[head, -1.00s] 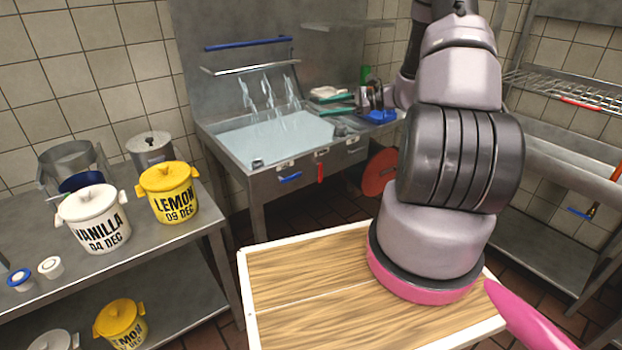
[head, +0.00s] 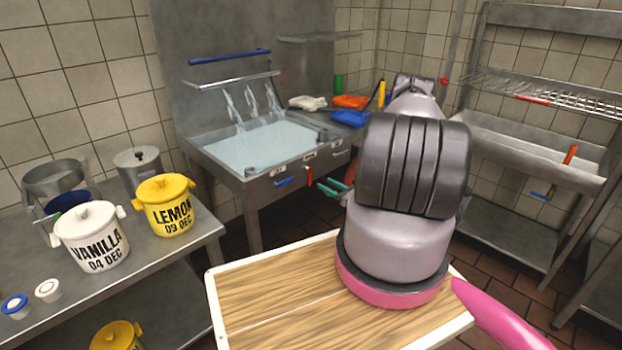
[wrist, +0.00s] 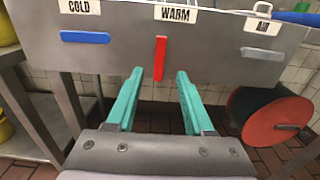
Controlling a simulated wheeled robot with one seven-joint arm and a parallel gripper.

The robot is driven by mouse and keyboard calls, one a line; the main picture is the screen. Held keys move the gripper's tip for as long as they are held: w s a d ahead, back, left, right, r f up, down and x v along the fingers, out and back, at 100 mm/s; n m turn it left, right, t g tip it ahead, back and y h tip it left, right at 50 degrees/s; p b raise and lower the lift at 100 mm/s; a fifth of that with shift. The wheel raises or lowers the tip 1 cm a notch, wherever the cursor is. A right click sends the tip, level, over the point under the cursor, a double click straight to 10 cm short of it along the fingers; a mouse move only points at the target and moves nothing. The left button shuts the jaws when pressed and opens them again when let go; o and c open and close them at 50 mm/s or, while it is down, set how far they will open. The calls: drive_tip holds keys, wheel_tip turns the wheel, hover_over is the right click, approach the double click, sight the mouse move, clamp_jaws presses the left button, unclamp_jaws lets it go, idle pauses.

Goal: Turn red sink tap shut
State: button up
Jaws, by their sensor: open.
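The red tap handle (head: 309,174) hangs vertically on the front panel of the steel sink (head: 222,172). In the wrist view the red handle (wrist: 161,58) points straight down under the WARM label (wrist: 175,14). My gripper (wrist: 159,75) is open with two teal fingers. Its fingertips lie left and right of the handle's lower end in that picture; I cannot tell whether they touch it. In the head view my gripper (head: 335,187) is low in front of the panel, just right of the handle. Water streams (head: 252,101) run into the filled basin.
A blue handle (wrist: 86,38) lies horizontal under the COLD label, left of the red one. Another pale handle (wrist: 261,54) is at right. A red reel (wrist: 275,126) hangs lower right. A wooden board (head: 265,300) and a steel table with tubs (head: 166,205) stand nearer.

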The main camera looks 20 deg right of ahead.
sight(310, 175)
drive_tip(key=x, duration=0.8)
drive_tip(key=shift+w, duration=0.15)
clamp_jaws()
idle(1.1)
